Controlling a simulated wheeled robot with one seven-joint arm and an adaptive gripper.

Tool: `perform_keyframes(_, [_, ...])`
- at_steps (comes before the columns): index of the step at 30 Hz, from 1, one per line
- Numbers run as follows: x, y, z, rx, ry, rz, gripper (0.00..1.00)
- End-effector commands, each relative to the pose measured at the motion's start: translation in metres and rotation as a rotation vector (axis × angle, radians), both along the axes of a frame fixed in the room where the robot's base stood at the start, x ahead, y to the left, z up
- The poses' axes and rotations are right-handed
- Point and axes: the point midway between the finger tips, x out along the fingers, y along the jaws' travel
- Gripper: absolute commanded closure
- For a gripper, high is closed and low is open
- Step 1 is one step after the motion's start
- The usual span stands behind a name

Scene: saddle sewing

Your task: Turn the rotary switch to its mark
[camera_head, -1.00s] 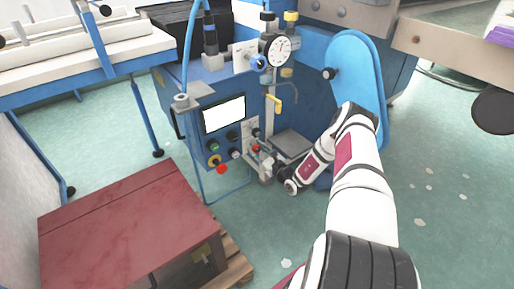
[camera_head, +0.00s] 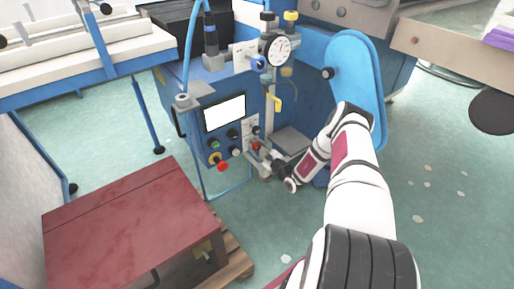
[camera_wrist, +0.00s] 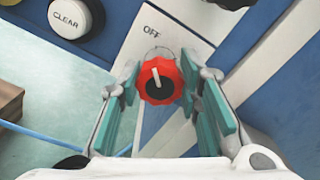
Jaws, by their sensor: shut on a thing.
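The rotary switch (camera_wrist: 159,79) is a red, ridged knob with a dark centre and a white pointer line. It sits on a pale panel plate (camera_wrist: 158,28) below the printed word OFF. The pointer line stands nearly upright, leaning slightly left. My gripper (camera_wrist: 158,84) has its teal-padded fingers on the left and right sides of the knob and is shut on it. In the head view, my gripper (camera_head: 267,157) is at the machine's front panel, beside the small red knob (camera_head: 256,146). The pointer is too small to read there.
The blue machine carries a lit screen (camera_head: 224,113) and a dial gauge (camera_head: 279,51). A dark red box (camera_head: 125,225) stands at front left.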

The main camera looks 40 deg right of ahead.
Motion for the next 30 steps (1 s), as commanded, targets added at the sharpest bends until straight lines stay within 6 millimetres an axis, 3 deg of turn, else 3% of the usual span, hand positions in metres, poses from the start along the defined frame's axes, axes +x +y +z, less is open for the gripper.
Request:
perform_keyframes(5, [0.000, 0.000, 0.000, -0.001, 0.001, 0.002, 0.96])
perform_keyframes(6, [0.000, 0.000, 0.000, -0.001, 0.001, 0.002, 0.62])
perform_keyframes(8, [0.000, 0.000, 0.000, 0.000, 0.001, 0.002, 0.48])
perform_keyframes(20, [-0.005, 0.000, 0.000, 0.001, 0.001, -0.001, 0.47])
perform_keyframes(23, [-0.016, -0.001, 0.000, 0.002, 0.002, -0.001, 0.47])
perform_keyframes(30, [-0.064, -0.003, -0.001, 0.004, 0.003, -0.001, 0.47])
